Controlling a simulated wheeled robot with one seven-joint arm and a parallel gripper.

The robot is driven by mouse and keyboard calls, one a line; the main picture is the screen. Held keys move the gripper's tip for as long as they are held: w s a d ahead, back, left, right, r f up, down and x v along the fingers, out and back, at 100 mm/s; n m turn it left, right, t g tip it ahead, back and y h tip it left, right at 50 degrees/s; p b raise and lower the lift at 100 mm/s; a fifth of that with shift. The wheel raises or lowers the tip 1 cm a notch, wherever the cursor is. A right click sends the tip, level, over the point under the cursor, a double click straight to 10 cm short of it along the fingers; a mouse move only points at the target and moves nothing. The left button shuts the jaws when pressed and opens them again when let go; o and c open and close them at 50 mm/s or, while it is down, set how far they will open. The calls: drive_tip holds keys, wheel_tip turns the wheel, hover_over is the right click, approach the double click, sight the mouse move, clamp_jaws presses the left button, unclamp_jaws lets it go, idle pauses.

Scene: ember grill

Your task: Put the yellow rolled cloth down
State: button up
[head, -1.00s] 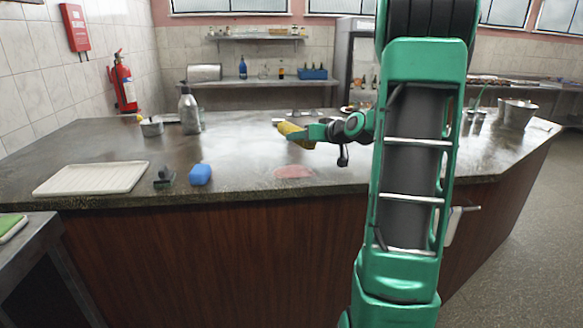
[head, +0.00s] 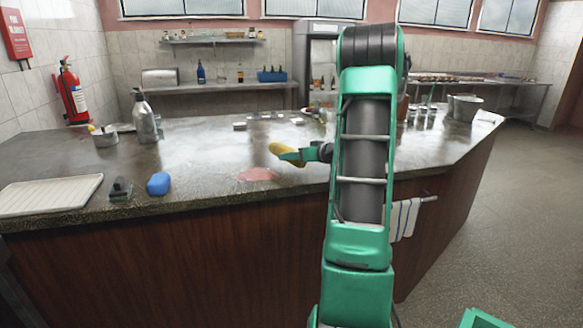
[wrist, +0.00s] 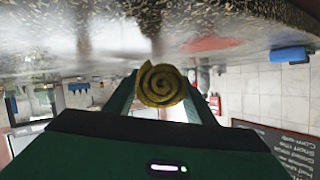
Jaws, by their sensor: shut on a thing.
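The yellow rolled cloth (head: 286,151) is held by my green gripper (head: 293,156), above the dark stone counter (head: 205,165). In the wrist view the cloth's spiral end (wrist: 160,85) shows between the two green fingers (wrist: 160,98), which are shut on it. The wrist picture appears upside down, with the counter at its top. A gap shows between the cloth and the counter there. A pale red patch (head: 257,174) lies on the counter to the front left of the gripper.
A spray bottle (head: 144,117) and a metal pot (head: 104,136) stand behind. The counter around the red patch is clear.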

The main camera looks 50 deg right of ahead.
drive_tip(key=shift+f, duration=1.6)
drive_tip(key=shift+f, duration=0.15)
drive_tip(key=o, duration=0.8)
